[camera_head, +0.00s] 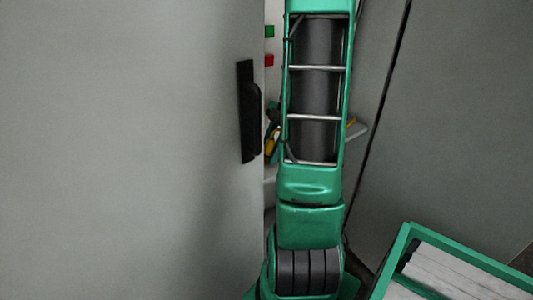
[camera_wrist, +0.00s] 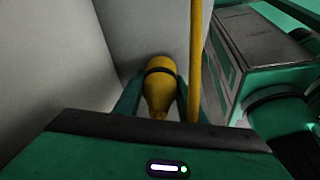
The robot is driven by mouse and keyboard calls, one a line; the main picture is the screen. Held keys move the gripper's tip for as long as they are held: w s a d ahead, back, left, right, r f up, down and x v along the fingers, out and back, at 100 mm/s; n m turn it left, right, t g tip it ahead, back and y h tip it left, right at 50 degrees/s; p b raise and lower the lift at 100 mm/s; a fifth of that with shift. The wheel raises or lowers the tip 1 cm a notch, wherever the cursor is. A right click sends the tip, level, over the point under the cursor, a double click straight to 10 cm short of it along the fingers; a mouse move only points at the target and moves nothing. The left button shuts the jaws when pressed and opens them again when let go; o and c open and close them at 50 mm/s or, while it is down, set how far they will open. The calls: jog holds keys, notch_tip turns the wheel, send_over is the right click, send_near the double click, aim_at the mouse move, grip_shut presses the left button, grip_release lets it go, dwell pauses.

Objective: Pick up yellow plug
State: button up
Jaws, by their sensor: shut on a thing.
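The yellow plug (camera_wrist: 160,70), a rounded yellow body with a dark band around it, shows in the middle of the wrist view. My gripper (camera_wrist: 156,92) has its two green fingers on either side of the plug and is shut on it. The plug's far end lies close to pale grey walls; I cannot tell whether it touches them. In the head view my green arm hides most of this area. A small yellow part (camera_head: 271,142) shows just left of the arm, but I cannot tell whether it is the plug.
A thin yellow rod (camera_wrist: 195,55) stands just right of the plug. A grey box with green edges (camera_wrist: 265,52) is further right. In the head view, a large grey panel with a black handle (camera_head: 248,112) fills the left. A green-rimmed crate (camera_head: 455,258) stands at lower right.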

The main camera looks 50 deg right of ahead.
aim_at(269, 139)
notch_tip(269, 139, up, 6)
jog(key=shift+r, duration=0.15)
jog(key=s+a, duration=0.2)
jog(key=s, duration=0.7)
jog(key=s+a, duration=0.2)
jog(key=s, duration=0.8)
jog(key=shift+a, duration=0.3)
